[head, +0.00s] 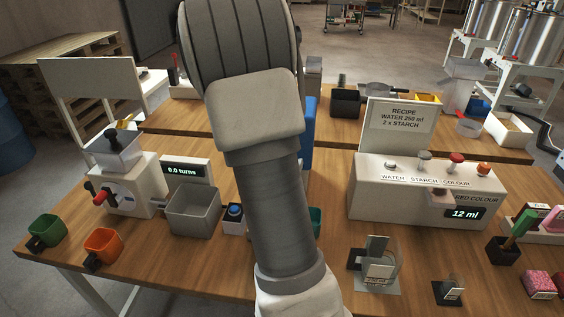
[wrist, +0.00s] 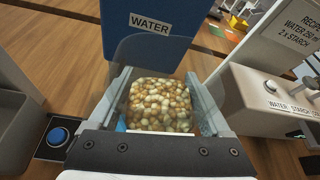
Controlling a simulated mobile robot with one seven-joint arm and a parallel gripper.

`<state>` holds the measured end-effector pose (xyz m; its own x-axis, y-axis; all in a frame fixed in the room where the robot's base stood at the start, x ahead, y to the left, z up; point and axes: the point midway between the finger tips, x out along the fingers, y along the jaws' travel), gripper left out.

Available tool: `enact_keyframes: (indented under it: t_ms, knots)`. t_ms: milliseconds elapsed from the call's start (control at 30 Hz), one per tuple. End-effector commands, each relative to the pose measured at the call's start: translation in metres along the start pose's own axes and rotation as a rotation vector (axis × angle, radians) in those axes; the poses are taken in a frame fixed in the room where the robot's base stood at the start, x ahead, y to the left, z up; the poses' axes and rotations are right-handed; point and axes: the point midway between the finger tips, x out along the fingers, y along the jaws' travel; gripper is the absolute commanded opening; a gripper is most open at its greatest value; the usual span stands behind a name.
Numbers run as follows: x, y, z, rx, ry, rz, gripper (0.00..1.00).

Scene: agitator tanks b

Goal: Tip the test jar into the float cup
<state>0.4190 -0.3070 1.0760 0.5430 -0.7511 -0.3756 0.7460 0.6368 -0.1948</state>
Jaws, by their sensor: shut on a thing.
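My gripper (wrist: 160,82) is shut on a clear-walled jar (wrist: 158,106), taken to be the test jar, in the wrist view. Mottled tan, white and brown granules show inside it. Its walls sit between my two fingers, and its underside is hidden. In the head view my arm hides the gripper and jar. A clear cup-like piece with a black block and a small label (head: 378,268) stands on a grey plate at front right. Its label is too small to read, so I cannot tell whether it is the float cup.
A blue WATER container (wrist: 150,30) stands just beyond the jar. A white dispenser (head: 415,190) reading 12 ml is to the right. A grey bin (head: 194,212) and blue button (wrist: 59,135) are left. Green (head: 47,230) and orange (head: 103,246) cups stand front left.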

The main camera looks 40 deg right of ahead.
Motion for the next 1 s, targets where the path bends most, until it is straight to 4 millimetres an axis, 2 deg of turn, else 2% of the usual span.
enact_keyframes:
  t_ms: [133,1000]
  knots:
    - [-0.0020,-0.0062,0.0051,-0.099,0.000,-0.040,0.00]
    - [-0.0015,-0.0119,0.0037,-0.209,0.000,-0.086,0.00]
